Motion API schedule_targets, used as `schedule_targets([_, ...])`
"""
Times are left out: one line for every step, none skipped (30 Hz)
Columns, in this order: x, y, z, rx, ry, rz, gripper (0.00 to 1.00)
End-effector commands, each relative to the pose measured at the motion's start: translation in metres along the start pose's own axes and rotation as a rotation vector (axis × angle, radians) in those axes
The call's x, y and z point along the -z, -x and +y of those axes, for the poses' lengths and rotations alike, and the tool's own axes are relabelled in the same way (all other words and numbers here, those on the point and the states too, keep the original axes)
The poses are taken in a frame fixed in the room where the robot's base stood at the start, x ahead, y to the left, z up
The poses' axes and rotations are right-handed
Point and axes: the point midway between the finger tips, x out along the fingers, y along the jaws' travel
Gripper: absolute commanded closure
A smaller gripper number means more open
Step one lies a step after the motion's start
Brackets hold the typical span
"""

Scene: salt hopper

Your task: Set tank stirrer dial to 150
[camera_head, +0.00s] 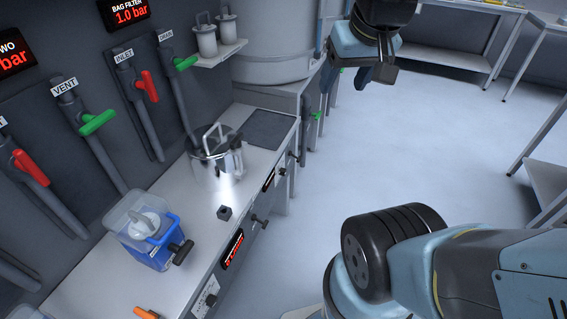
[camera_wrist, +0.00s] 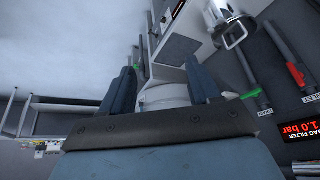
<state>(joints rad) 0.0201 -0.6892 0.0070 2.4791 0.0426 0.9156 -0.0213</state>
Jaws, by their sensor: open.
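A dial on a pale marked plate (camera_head: 206,298) sits low on the bench front, at the bottom edge of the head view; its markings are too small to read. Dark knobs (camera_head: 260,222) and red-lit displays (camera_head: 233,249) are farther along the same front. I cannot tell which of these is the tank stirrer dial. A shiny steel pot (camera_head: 213,163) stands on the bench top. My gripper (camera_head: 358,80) is open and empty, high over the floor to the right of the bench and well apart from the dials. In the wrist view its two fingers (camera_wrist: 164,85) are spread.
A clear and blue container (camera_head: 152,238) and a small dark block (camera_head: 224,212) stand on the bench (camera_head: 85,275). Green and red valve handles (camera_head: 97,122) line the wall. A large pale tank (camera_head: 275,40) stands behind. The floor right of the bench is clear.

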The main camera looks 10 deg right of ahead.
Motion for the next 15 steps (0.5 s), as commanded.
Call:
schedule_targets([0.005,-0.007,-0.003,0.01,-0.008,-0.032,0.39])
schedule_targets([0.008,-0.011,-0.004,0.018,-0.014,-0.051,0.39])
schedule_targets([0.013,-0.016,-0.005,0.03,-0.022,-0.076,0.39])
schedule_targets([0.016,-0.021,-0.006,0.039,-0.03,-0.096,0.39])
schedule_targets([0.019,-0.025,-0.006,0.05,-0.037,-0.116,0.39])
schedule_targets([0.024,-0.032,-0.007,0.064,-0.047,-0.142,0.39])
schedule_targets([0.027,-0.036,-0.007,0.074,-0.054,-0.162,0.39])
schedule_targets([0.03,-0.041,-0.008,0.086,-0.062,-0.18,0.39])
schedule_targets([0.035,-0.048,-0.008,0.1,-0.072,-0.205,0.39])
schedule_targets([0.038,-0.053,-0.009,0.112,-0.082,-0.223,0.39])
schedule_targets([0.041,-0.058,-0.009,0.123,-0.09,-0.241,0.39])
schedule_targets([0.045,-0.065,-0.009,0.141,-0.101,-0.265,0.39])
schedule_targets([0.048,-0.07,-0.009,0.152,-0.11,-0.283,0.39])
schedule_targets([0.051,-0.076,-0.009,0.165,-0.12,-0.3,0.39])
schedule_targets([0.056,-0.083,-0.009,0.183,-0.131,-0.321,0.39])
